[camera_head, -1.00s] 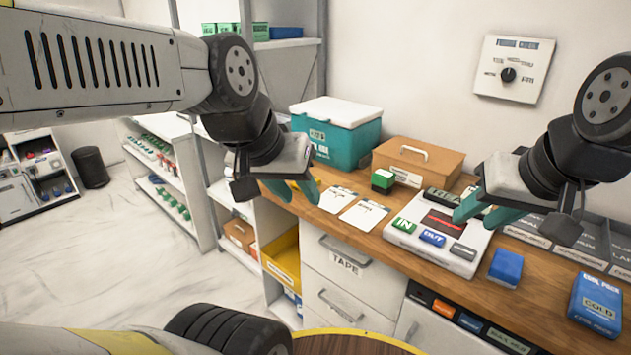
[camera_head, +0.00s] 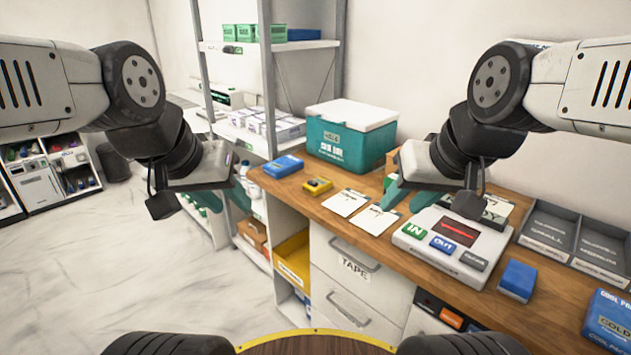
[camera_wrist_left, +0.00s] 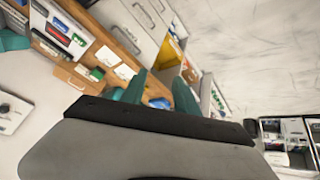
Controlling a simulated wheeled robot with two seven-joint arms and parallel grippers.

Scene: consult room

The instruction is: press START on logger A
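A small yellow device with a dark face (camera_head: 317,185) lies on the wooden counter, left of two white cards. It could be a logger, but I can read no letter A or START on it. My left gripper (camera_head: 222,196) is open and empty, left of the yellow device and apart from it, near the counter's left end. Its two teal fingers stand apart in the left wrist view (camera_wrist_left: 157,93). My right gripper (camera_head: 411,195) has its teal fingers apart and looks empty, above the counter near the white console (camera_head: 408,240) with IN and OUT keys.
A blue pack (camera_head: 283,166) lies behind the yellow device. A teal cool box (camera_head: 345,145) stands at the back. Another blue block (camera_head: 517,280), a cold pack box (camera_head: 608,325) and grey trays (camera_head: 550,230) are at the right. Open floor (camera_head: 120,260) lies at the left.

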